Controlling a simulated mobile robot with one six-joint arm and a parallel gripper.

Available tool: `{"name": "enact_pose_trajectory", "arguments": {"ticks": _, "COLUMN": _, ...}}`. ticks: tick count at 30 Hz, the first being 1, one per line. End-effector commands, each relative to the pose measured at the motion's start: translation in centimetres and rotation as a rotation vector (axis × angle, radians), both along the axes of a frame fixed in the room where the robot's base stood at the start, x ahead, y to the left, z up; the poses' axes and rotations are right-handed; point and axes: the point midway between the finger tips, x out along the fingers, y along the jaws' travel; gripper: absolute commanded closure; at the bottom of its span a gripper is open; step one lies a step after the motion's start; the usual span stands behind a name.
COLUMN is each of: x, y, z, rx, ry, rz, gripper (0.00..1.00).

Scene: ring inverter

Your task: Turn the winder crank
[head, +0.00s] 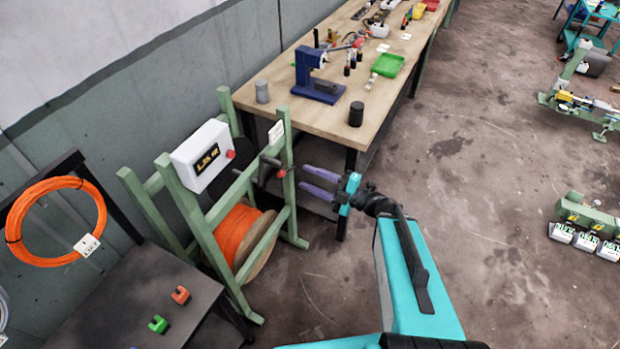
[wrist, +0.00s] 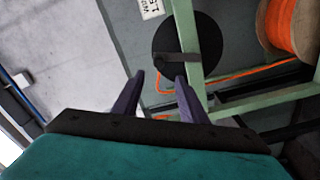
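The winder is a green frame (head: 181,198) with a spool of orange cable (head: 238,236) low inside it. The crank (head: 268,163) is a dark arm on the frame's right side, with a reddish grip (head: 281,173) at its end. In the wrist view a dark bar (wrist: 178,57), apparently the crank arm, crosses a green post in front of a black disc (wrist: 172,35). My gripper (head: 302,178) is open, its two purple fingers pointing left at the crank with a small gap. It also shows in the wrist view (wrist: 160,75) with nothing between the fingers.
A white box with a display (head: 203,155) and red button sits on the frame. A wooden workbench (head: 275,100) with tools stands just behind. A dark table (head: 140,295) with an orange coil (head: 98,205) above it is at left.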

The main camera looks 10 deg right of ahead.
Motion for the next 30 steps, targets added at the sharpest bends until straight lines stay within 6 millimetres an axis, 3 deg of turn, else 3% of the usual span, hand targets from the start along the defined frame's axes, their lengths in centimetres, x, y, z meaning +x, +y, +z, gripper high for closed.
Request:
{"name": "enact_pose_trajectory", "arguments": {"ticks": 1, "x": 0.0, "y": 0.0, "z": 0.0, "rx": 0.0, "ry": 0.0, "rz": 0.0, "gripper": 0.63}}
{"name": "enact_pose_trajectory", "arguments": {"ticks": 8, "x": -0.4, "y": 0.4, "z": -0.9, "rx": -0.038, "ry": -0.022, "rz": 0.015, "gripper": 1.0}}
{"name": "enact_pose_trajectory", "arguments": {"ticks": 14, "x": -2.0, "y": 1.9, "z": -4.3, "rx": -0.19, "ry": -0.117, "rz": 0.083, "gripper": 1.0}}
{"name": "enact_pose_trajectory", "arguments": {"ticks": 30, "x": -10.7, "y": 5.4, "z": -18.6, "rx": -0.764, "ry": -0.665, "rz": 0.544, "gripper": 1.0}}
